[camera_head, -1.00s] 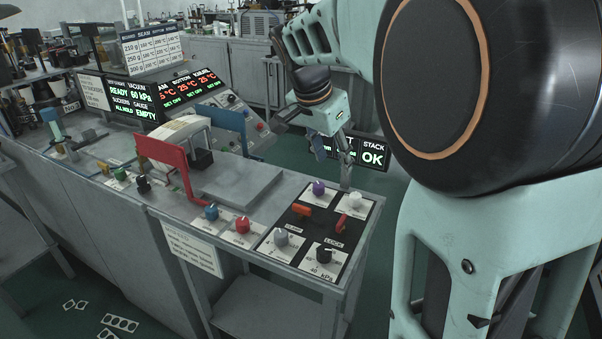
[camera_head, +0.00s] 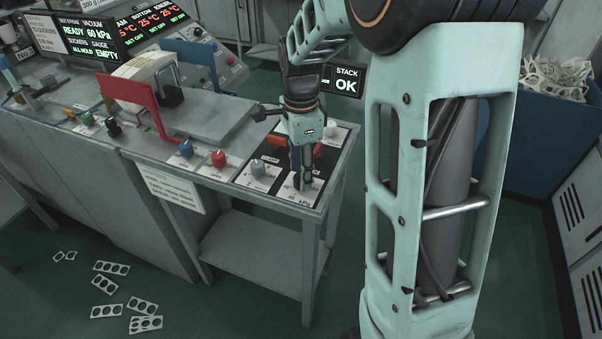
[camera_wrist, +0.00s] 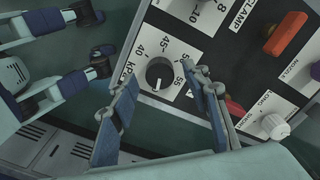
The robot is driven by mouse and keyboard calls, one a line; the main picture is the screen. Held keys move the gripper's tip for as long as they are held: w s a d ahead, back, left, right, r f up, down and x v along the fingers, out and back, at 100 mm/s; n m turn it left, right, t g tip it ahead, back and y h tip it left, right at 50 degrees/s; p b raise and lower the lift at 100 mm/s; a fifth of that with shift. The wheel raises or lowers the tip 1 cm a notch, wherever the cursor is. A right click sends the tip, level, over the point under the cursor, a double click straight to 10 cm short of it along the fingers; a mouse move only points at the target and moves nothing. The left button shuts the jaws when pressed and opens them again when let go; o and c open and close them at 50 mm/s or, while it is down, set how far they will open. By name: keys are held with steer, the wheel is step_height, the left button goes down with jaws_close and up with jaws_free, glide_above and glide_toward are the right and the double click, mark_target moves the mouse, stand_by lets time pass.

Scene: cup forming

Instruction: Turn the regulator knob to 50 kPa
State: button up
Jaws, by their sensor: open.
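The black regulator knob (camera_wrist: 159,73) sits on a white scale plate (camera_wrist: 144,47) marked 40, 45, 50 and 55 with kPa lettering. A light mark shows on the knob's lower side in the wrist view; I cannot tell exactly which value it points to. My gripper (camera_wrist: 160,78) is open, with one finger to each side of the knob in that picture; I cannot tell whether they touch it. In the head view my gripper (camera_head: 302,181) points down over the front right corner of the panel and hides most of the knob.
A grey knob (camera_head: 258,168) stands left of my gripper, with red (camera_head: 218,158) and blue (camera_head: 186,149) knobs farther left. An orange lever (camera_wrist: 286,33) and a white knob (camera_wrist: 274,126) are nearby on the panel. The vacuum display (camera_head: 88,32) reads READY 60 kPa.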

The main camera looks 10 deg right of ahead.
steer(key=shift+f, duration=0.75)
steer(key=c, duration=1.2)
steer(key=shift+o, duration=0.2)
